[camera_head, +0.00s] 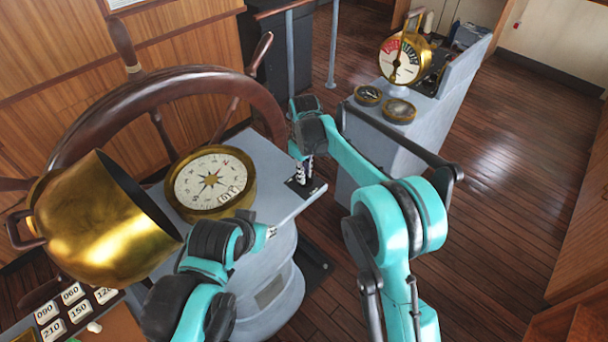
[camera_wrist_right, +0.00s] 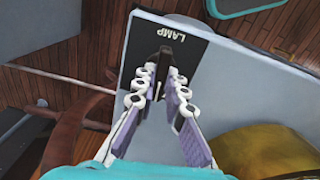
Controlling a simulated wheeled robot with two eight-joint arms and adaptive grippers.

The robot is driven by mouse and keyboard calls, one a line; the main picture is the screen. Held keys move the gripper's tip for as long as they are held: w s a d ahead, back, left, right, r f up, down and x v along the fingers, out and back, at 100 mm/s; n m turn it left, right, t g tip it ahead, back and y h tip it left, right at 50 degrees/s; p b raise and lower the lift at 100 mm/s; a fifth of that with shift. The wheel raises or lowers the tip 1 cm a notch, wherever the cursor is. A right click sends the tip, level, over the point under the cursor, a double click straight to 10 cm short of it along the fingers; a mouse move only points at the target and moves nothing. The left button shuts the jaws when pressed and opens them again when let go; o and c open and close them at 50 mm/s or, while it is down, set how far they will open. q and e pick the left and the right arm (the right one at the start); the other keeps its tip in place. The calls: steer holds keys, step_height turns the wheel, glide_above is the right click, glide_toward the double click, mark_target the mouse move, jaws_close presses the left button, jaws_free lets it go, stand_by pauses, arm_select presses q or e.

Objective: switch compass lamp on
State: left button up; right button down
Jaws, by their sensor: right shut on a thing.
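The compass (camera_head: 205,185) has a brass rim and a white dial, and it sits on a grey pedestal. The black lamp plate (camera_head: 318,189) lies on the pedestal's right corner, and its LAMP lettering reads in the right wrist view (camera_wrist_right: 182,37). My right gripper (camera_head: 304,172) points down over this plate. It is shut on the dark lamp switch (camera_wrist_right: 163,58), which shows between the fingertips; its exact position is partly hidden.
A large brass hood (camera_head: 100,225) is tilted open at the left, beside the compass. The wooden steering wheel (camera_head: 100,110) stands behind it. A grey console (camera_head: 425,125) with a brass telegraph (camera_head: 402,60) stands at the back right. Wooden floor (camera_head: 500,200) is clear on the right.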

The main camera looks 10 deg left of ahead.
steer(key=m, duration=0.7)
steer(key=shift+w, duration=0.1)
steer(key=shift+r, duration=0.1)
stand_by(0.4)
steer(key=c, duration=1.6)
jaws_free()
step_height(320, 180, up, 12)
